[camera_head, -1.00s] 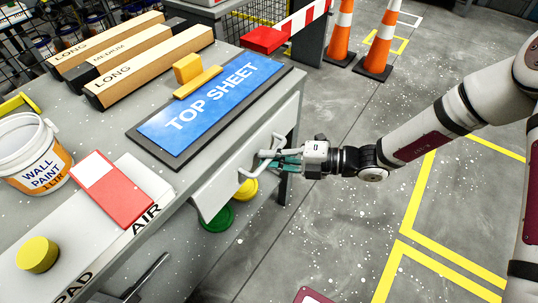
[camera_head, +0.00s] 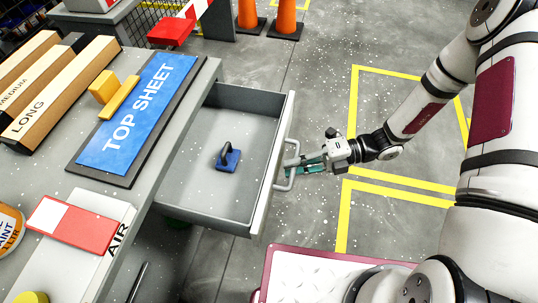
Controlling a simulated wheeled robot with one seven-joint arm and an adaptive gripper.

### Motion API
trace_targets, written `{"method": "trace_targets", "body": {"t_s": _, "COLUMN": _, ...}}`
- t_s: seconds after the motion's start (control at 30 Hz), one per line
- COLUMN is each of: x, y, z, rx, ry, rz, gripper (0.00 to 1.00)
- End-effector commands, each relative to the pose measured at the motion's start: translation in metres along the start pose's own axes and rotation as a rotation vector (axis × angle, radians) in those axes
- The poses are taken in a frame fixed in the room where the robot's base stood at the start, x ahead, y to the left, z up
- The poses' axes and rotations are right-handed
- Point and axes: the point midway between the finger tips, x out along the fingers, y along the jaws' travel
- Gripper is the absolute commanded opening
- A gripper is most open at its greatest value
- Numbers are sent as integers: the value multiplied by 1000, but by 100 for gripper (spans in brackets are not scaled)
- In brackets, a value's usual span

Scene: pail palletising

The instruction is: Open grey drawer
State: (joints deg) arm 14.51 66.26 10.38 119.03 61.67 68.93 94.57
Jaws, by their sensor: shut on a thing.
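The grey drawer (camera_head: 200,192) stands pulled well out of the grey workbench, toward the right. Its inside is visible, with a blue object with a black handle (camera_head: 230,159) lying on its floor. The drawer's front panel (camera_head: 272,170) carries a light grey bar handle (camera_head: 290,160). My gripper (camera_head: 302,163) reaches in from the right and is shut on the drawer handle. Its green-tinted fingers sit around the handle's bar and partly hide it.
On the benchtop are a blue TOP SHEET board (camera_head: 138,117), yellow blocks (camera_head: 104,87), long boxes (camera_head: 52,98) and a red-and-white card (camera_head: 72,226). Orange cones (camera_head: 286,18) stand at the back. The floor right of the drawer is clear, with yellow lines.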

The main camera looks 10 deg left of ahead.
Motion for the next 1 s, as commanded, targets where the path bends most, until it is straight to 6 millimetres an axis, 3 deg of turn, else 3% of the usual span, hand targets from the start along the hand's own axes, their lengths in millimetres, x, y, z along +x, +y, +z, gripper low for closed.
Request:
{"method": "trace_targets", "body": {"t_s": 0.3, "x": -31, "y": -7, "z": -13, "rx": 2, "ry": -1, "rz": 0, "gripper": 0}}
{"method": "trace_targets", "body": {"t_s": 0.77, "x": -35, "y": -8, "z": -14, "rx": 1, "ry": 1, "rz": -1, "gripper": 0}}
{"method": "trace_targets", "body": {"t_s": 0.8, "x": -35, "y": -8, "z": -14, "rx": 1, "ry": 0, "rz": -1, "gripper": 17}}
{"method": "trace_targets", "body": {"t_s": 0.87, "x": -35, "y": -8, "z": -14, "rx": 1, "ry": 0, "rz": -1, "gripper": 31}}
{"method": "trace_targets", "body": {"t_s": 1.0, "x": -35, "y": -8, "z": -14, "rx": 0, "ry": 0, "rz": -1, "gripper": 31}}
